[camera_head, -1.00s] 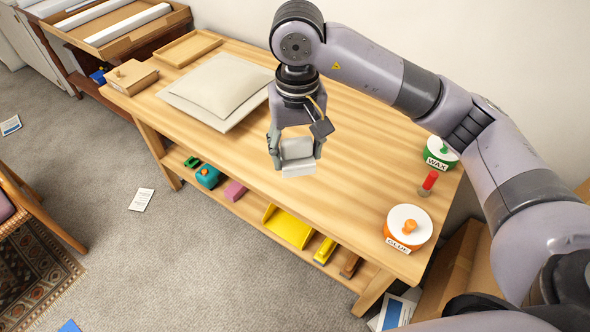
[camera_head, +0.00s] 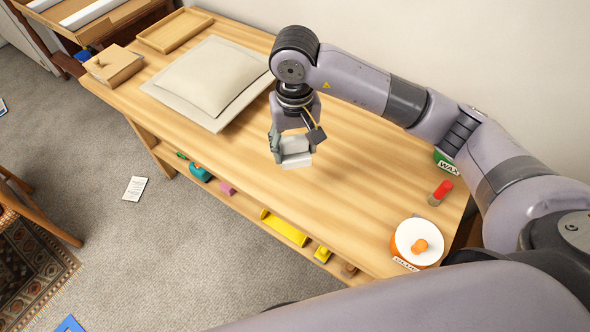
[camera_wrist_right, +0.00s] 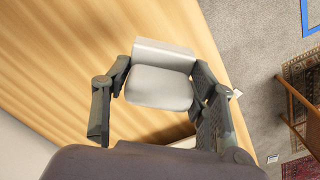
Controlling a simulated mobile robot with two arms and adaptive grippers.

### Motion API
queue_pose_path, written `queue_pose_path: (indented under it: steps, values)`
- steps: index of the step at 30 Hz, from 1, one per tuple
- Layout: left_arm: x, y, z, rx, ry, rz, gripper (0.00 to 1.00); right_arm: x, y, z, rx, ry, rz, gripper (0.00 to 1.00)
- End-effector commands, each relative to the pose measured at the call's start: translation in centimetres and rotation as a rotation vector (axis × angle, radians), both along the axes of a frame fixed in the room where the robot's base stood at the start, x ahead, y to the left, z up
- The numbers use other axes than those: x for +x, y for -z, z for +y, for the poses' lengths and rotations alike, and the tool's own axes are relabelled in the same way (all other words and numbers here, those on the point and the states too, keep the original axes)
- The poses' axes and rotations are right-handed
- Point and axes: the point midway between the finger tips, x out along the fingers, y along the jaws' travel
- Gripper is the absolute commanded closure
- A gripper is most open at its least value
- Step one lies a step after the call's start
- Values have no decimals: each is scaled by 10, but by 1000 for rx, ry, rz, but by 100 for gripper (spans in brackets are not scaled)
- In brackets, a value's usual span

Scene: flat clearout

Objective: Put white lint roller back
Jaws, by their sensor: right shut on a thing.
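My right gripper (camera_head: 292,146) is shut on a white, blocky object, which I take to be the white lint roller (camera_head: 296,160). It is held over the middle of the wooden table (camera_head: 345,185). In the right wrist view the white object (camera_wrist_right: 160,87) sits between the two fingers, with the tabletop behind it. I cannot tell its gap to the tabletop. The fingers hide part of its sides. My left gripper is not in view.
A white cushion-like pad (camera_head: 212,75), wooden tray (camera_head: 175,30) and wooden box (camera_head: 114,65) are on the left. A glue pot (camera_head: 407,236), red-topped cylinder (camera_head: 440,193) and wax pot (camera_head: 446,164) stand right. A lower shelf holds a yellow dustpan (camera_head: 284,228). Mid-table is clear.

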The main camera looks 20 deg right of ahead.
Motion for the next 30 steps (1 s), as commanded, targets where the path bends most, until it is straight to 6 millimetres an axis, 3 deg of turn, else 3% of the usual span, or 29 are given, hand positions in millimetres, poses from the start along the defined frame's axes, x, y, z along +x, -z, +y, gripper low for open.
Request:
queue_pose_path:
  steps: [6, 13, 19, 30]
  values:
    - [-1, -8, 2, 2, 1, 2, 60, -1, 51, 0, -1, 3, 4, 77]
    - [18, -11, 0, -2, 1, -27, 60, 0, 72, 0, 0, 2, 1, 77]
    - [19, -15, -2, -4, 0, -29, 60, 0, 102, 0, 0, 3, 3, 77]
    - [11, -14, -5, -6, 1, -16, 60, 1, 112, -1, 0, 1, -1, 77]
